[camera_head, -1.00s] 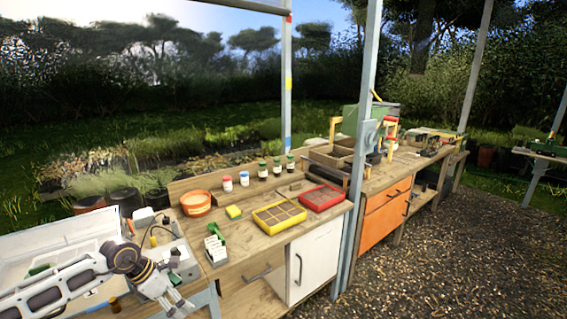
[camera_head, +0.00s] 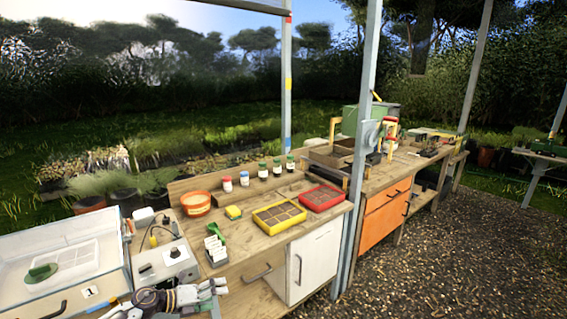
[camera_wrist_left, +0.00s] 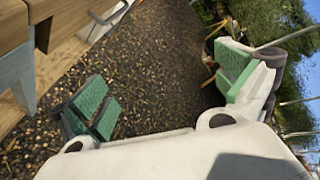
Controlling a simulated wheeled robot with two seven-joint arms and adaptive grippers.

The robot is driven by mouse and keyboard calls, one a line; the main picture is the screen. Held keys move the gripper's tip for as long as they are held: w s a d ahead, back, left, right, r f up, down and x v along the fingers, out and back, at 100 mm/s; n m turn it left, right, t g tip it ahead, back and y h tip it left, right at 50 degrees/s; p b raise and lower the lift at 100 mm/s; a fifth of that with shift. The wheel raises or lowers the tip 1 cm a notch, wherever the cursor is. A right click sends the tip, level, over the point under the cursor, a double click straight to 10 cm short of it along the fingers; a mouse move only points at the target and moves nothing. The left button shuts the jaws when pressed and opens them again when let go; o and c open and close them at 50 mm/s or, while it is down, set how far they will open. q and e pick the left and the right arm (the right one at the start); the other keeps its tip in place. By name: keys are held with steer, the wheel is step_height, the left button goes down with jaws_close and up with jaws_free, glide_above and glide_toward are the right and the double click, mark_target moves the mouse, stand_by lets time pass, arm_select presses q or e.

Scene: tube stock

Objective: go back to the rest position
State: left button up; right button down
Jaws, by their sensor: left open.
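My left gripper (camera_head: 212,286) is low at the left of the head view, in front of the bench's front edge near the white label tray. In the left wrist view its two green-padded fingers (camera_wrist_left: 165,88) stand wide apart with only gravel between them, so it is open and empty. My right gripper is in neither view.
The wooden bench (camera_head: 240,252) holds a tray of white labels (camera_head: 215,250), a yellow seed tray (camera_head: 279,216), a red seed tray (camera_head: 322,198), an orange pot (camera_head: 195,203) and several small jars. A clear-lidded box (camera_head: 60,262) stands left. Gravel (camera_head: 440,260) is open at right.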

arm_select(q)
steer(key=s+a+f+n+t+y, duration=0.1)
steer(key=a+f+n+t+y, duration=0.15)
steer(key=f+n, duration=0.55)
steer(key=s+a+f+n+t+y, duration=0.1)
steer(key=a+f+n+t+y, duration=0.3)
steer(key=f, duration=0.6)
steer(key=s+a+f+n+g+y, duration=0.35)
steer(key=s+f+n, duration=0.8)
steer(key=f, duration=0.55)
steer(key=s+d+f+n+g, duration=0.2)
steer(key=s+f, duration=0.4)
steer(key=s, duration=0.8)
steer(key=s+d+f+n+g, duration=0.2)
steer(key=s+f, duration=0.4)
steer(key=s, duration=0.8)
steer(key=s+d+f+n+g+y, duration=0.1)
steer(key=s+f+n+g, duration=0.3)
steer(key=s, duration=1.1)
step_height(320, 180, down, 2)
steer(key=shift+d+f+g, duration=0.2)
steer(key=shift+d+g, duration=0.35)
steer(key=shift+g, duration=0.05)
